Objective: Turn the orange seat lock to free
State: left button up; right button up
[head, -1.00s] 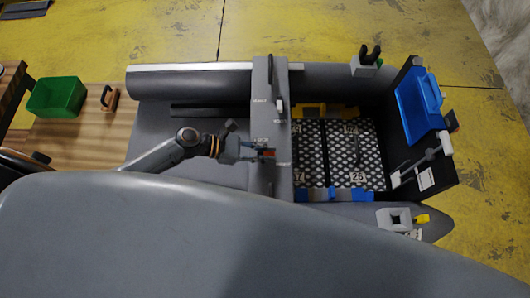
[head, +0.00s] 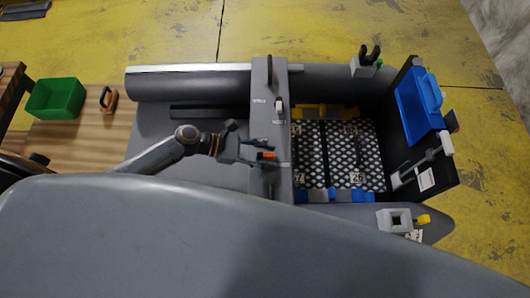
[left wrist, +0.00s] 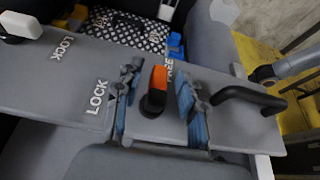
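The orange seat lock (head: 267,155) is a short orange lever on the grey seat board (head: 271,205). In the left wrist view the lever (left wrist: 158,78) stands on a black pivot, its orange end pointing up the picture. LOCK is printed to its left; FREE, partly hidden by a finger, is just right of its orange end. My left gripper (head: 258,151) is at the lever. In the left wrist view its blue-padded fingers (left wrist: 158,98) are spread, one on each side of the lever, with visible gaps. My right gripper is not in view.
A second lever with a white knob (left wrist: 20,25) sits beside another LOCK label. A black handle (left wrist: 245,98) rises right of the fingers. The black-and-white grid floor (head: 340,155) lies beyond the board. A green bin (head: 55,98) stands at the left.

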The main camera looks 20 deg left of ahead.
pick_arm(q)
jog(key=shift+a, duration=0.1)
jog(key=v, duration=1.1)
jog(key=shift+s+a+r, duration=0.15)
jog(key=shift+s+a, duration=0.05)
jog(key=shift+a, duration=0.15)
